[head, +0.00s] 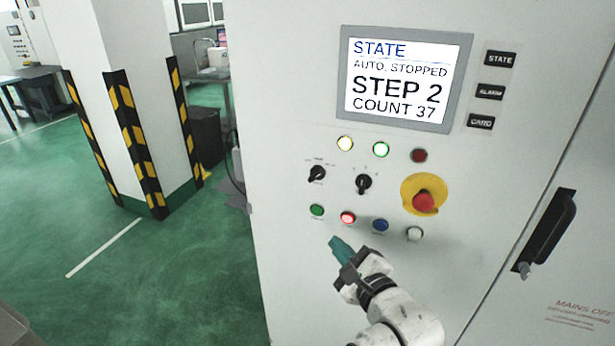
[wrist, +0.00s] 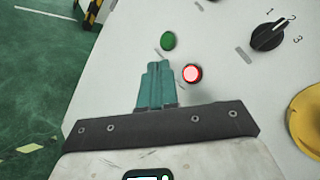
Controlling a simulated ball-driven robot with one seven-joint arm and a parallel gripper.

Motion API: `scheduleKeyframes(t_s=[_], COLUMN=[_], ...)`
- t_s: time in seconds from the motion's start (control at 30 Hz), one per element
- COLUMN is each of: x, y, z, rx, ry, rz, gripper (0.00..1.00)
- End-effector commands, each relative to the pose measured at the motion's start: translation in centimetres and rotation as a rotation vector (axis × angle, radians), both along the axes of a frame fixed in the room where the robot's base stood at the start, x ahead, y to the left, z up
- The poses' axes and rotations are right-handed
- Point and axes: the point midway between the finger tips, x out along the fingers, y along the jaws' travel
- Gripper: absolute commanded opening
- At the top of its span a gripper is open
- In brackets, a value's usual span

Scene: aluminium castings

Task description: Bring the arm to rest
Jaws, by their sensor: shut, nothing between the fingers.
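My gripper (head: 337,244) is in front of the control cabinet (head: 285,130), just below the lower row of buttons. Its teal fingers are together, with nothing between them. My arm comes up from the bottom of the head view. In the wrist view the fingertips (wrist: 158,66) lie between the green button (wrist: 168,41) and the lit red button (wrist: 192,73). I cannot tell whether the fingers touch the panel.
The screen (head: 405,78) reads AUTO. STOPPED, STEP 2, COUNT 37. A red emergency stop (head: 424,202) on a yellow plate, two black rotary switches and a black door handle (head: 550,233) project from the cabinet. Open green floor (head: 190,270) lies left, beside a striped pillar (head: 135,130).

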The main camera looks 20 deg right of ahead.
Motion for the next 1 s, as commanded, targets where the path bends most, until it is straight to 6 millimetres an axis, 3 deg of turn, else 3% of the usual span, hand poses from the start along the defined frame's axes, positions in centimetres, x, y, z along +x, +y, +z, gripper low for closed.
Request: scheduleKeyframes(t_s=[0.17, 0.37, 0.5, 0.7, 0.83, 1.0], x=[-0.8, -5.4, -10.3, -18.6, -24.7, -31.5], y=[-0.4, -2.2, -3.8, -5.9, -7.0, -7.9], z=[-1.6, -8.2, -13.3, -18.9, -21.5, -23.3], rx=[-0.091, -0.514, -0.859, -1.277, -1.483, -1.637], ry=[0.040, 0.225, 0.378, 0.554, 0.627, 0.645], rz=[0.005, 0.087, 0.239, 0.576, 0.867, 1.241], gripper=[0.00, 0.00, 0.00, 0.00, 0.00, 0.00])
